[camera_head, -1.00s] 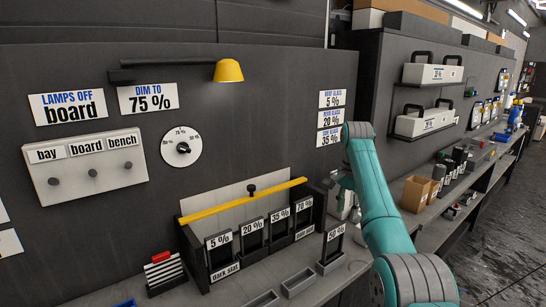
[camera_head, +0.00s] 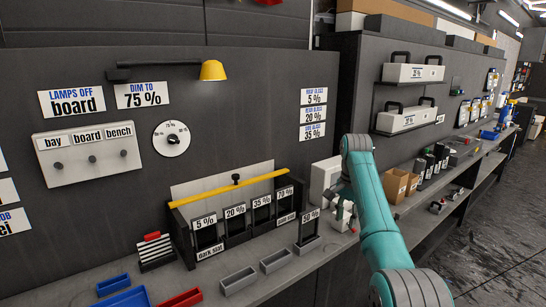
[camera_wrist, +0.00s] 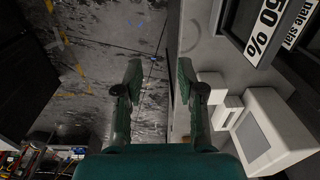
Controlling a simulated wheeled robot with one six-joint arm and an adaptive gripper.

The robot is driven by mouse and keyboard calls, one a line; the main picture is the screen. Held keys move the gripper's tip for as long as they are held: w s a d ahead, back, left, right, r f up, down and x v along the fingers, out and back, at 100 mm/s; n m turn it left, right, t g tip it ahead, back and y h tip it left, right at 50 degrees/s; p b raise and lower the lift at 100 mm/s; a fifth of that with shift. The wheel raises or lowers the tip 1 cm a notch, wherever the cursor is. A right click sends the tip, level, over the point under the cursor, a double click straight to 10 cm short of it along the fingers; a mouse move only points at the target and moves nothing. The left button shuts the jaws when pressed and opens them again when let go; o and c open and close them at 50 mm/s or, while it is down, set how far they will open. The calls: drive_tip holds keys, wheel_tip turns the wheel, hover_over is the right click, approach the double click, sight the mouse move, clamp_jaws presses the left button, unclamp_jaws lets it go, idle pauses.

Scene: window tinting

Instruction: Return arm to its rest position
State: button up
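My teal arm (camera_head: 375,205) reaches from the lower right of the head view towards the bench. The floor and the bench edge show below the fingers.
The 50% label (camera_wrist: 268,28) and a white box (camera_wrist: 265,130) are right of the fingers in the wrist view. A rack (camera_head: 240,232) of labelled slots, grey trays (camera_head: 238,280) and small cardboard boxes (camera_head: 395,184) stand on the bench. Open floor (camera_head: 490,220) lies at right.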

drive_tip(key=s+a+f+n+t, duration=0.1)
drive_tip(key=s+f+t, duration=0.15)
drive_tip(key=f, duration=1.25)
drive_tip(key=s+f+n+t, duration=0.1)
drive_tip(key=s+f, duration=0.2)
drive_tip(key=f, duration=1.2)
drive_tip(key=s+a+f+n+t, duration=0.2)
drive_tip(key=s+f+n+t, duration=0.1)
drive_tip(key=s+f, duration=1.6)
drive_tip(key=s+r+n+t, duration=0.1)
drive_tip(key=s+r+t, duration=0.15)
drive_tip(key=s, duration=1.05)
drive_tip(key=s+r+n+t, duration=0.2)
drive_tip(key=s+r, duration=0.2)
drive_tip(key=s, duration=1)
drive_tip(key=s+r+n+t, duration=0.1)
drive_tip(key=s+r, duration=0.8)
drive_tip(key=r, duration=0.3)
drive_tip(key=s+r+n+t, duration=0.1)
drive_tip(key=s+r+t, duration=0.1)
drive_tip(key=s+r, duration=0.7)
wheel_tip(320, 180, up, 3)
drive_tip(key=shift+a+r+n, duration=0.15)
drive_tip(key=shift+a+n, duration=0.15)
drive_tip(key=shift+a, duration=0.05)
